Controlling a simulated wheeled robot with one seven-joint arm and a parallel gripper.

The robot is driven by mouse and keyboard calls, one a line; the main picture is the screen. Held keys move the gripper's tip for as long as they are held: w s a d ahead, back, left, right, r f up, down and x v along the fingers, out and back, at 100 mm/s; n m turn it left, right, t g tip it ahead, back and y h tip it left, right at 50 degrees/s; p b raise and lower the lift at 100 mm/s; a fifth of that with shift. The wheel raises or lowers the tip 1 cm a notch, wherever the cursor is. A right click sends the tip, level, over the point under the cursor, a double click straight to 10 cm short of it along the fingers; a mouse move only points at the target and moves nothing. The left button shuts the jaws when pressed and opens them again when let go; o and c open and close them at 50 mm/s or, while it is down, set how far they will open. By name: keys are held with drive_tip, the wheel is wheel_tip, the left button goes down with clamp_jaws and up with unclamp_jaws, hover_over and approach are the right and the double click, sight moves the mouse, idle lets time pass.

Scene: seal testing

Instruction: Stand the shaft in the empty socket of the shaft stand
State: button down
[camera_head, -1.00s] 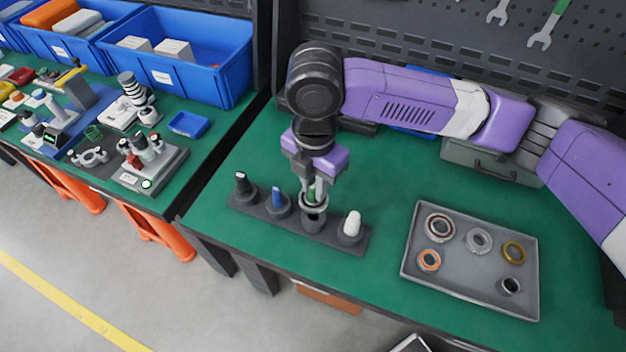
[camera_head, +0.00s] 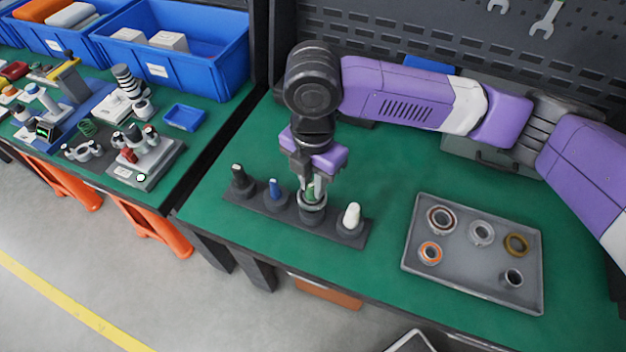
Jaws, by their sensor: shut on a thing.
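The dark shaft stand (camera_head: 332,231) lies on the green bench, with several round sockets in a row. A black shaft (camera_head: 238,174), a blue shaft (camera_head: 275,187) and a white shaft (camera_head: 351,214) stand in three of them. My gripper (camera_head: 314,190) points down over the remaining socket (camera_head: 312,216), between the blue and white shafts. It is shut on an upright shaft (camera_head: 311,191) with a green part and a grey ring-like lower part. The shaft's lower end is at the socket's mouth; how far it is inside is hidden.
A grey tray (camera_head: 465,277) with several rings and seals lies to the right on the bench. Bare green bench lies between stand and tray. A second bench at left holds blue bins (camera_head: 195,75) and small fixtures. A dark pegboard stands behind.

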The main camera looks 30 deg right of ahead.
drive_tip(key=shift+f+b, duration=0.85)
drive_tip(key=shift+f, duration=0.65)
drive_tip(key=shift+f, duration=0.25)
idle(0.3)
drive_tip(key=c, duration=1.6)
unclamp_jaws()
drive_tip(key=o, duration=0.6)
drive_tip(key=shift+c, duration=0.2)
wheel_tip(320, 180, up, 10)
drive_tip(key=p, duration=0.9)
drive_tip(key=shift+r, duration=0.2)
drive_tip(key=shift+f, duration=0.1)
